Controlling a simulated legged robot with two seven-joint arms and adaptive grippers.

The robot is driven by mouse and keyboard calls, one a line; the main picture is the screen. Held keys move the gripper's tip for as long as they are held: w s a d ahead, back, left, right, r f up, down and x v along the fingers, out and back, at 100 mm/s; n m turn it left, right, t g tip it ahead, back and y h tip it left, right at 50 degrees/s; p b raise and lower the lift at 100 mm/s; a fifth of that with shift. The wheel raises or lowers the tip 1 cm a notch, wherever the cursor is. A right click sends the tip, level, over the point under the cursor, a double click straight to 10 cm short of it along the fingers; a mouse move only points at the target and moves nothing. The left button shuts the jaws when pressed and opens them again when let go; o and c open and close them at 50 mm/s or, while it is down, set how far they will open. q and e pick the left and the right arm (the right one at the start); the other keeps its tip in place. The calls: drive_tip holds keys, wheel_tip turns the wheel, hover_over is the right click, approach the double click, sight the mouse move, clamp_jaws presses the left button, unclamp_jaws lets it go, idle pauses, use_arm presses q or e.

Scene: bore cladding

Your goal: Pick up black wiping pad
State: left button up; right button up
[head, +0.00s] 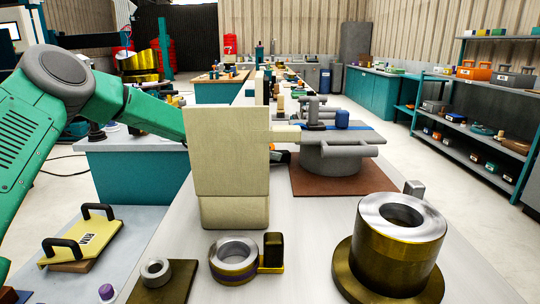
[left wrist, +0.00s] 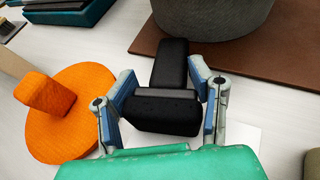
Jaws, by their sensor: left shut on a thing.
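The black wiping pad (left wrist: 160,112) has a dark block body and an upright-looking black grip piece. In the left wrist view it sits between the blue-and-grey fingers of my left gripper (left wrist: 162,80), which is shut on it. I cannot tell whether the pad still touches the pale tabletop. In the head view my green left arm reaches behind a tall beige block, which hides most of the gripper and the pad. My right gripper is not in view.
An orange round pad (left wrist: 70,122) with a handle lies close to the left of my gripper. A grey cylindrical fixture (head: 332,155) stands on a brown mat (head: 312,185) just beyond. The beige block (head: 228,150), a ring (head: 234,274) and a brass cylinder (head: 392,255) stand nearer.

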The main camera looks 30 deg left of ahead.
use_arm(q)
drive_tip(key=shift+s+a+r, duration=0.1)
drive_tip(key=shift+a+r, duration=0.1)
wheel_tip(320, 180, up, 7)
drive_tip(key=p, duration=0.3)
drive_tip(key=shift+a+f+p, duration=0.1)
drive_tip(key=shift+a+p, duration=0.05)
drive_tip(key=shift+p, duration=0.2)
drive_tip(key=s+a+p, duration=0.1)
drive_tip(key=s+a, duration=0.2)
drive_tip(key=a, duration=0.2)
drive_tip(key=s+a+p, duration=0.1)
drive_tip(key=s+a, duration=0.2)
drive_tip(key=a, duration=0.2)
drive_tip(key=s+a+p, duration=0.2)
drive_tip(key=s+a, duration=0.1)
drive_tip(key=a, duration=0.2)
drive_tip(key=shift+s+f, duration=0.1)
drive_tip(key=shift+s+a, duration=0.5)
drive_tip(key=shift+a, duration=0.15)
drive_tip(key=o, duration=0.3)
drive_tip(key=shift+f, duration=0.1)
drive_tip(key=c, duration=0.3)
